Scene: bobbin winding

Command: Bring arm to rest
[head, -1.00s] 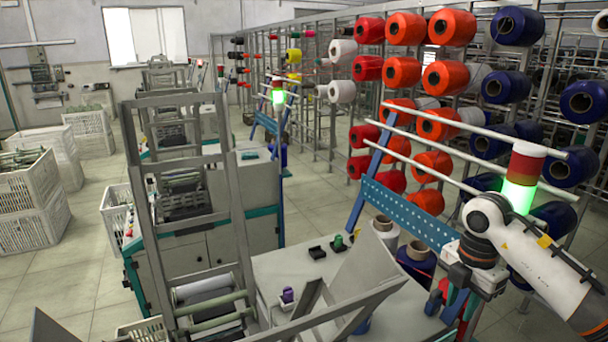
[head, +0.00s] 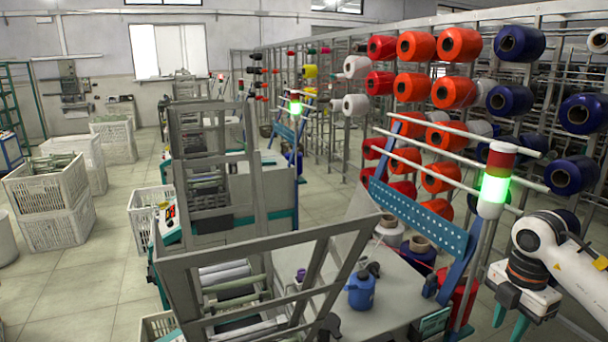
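My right arm comes in at the right edge of the head view. Its gripper (head: 510,319) points down, right of the winding machine's table (head: 398,290). Its two teal fingers are apart, with nothing visible between them; the tips are near the bottom of the picture. My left gripper is not in view. On the table stand a blue rounded object (head: 361,290), a small dark object (head: 373,269) and a small purple bobbin (head: 300,275), partly hidden by the grey frame.
A signal lamp (head: 497,180), lit green, stands just left of my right arm. A blue perforated rail (head: 425,222) crosses behind the table. A grey metal frame (head: 290,240) rises in front. Racks of coloured yarn cones (head: 455,92) fill the right. White crates (head: 50,200) stand left beside open floor.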

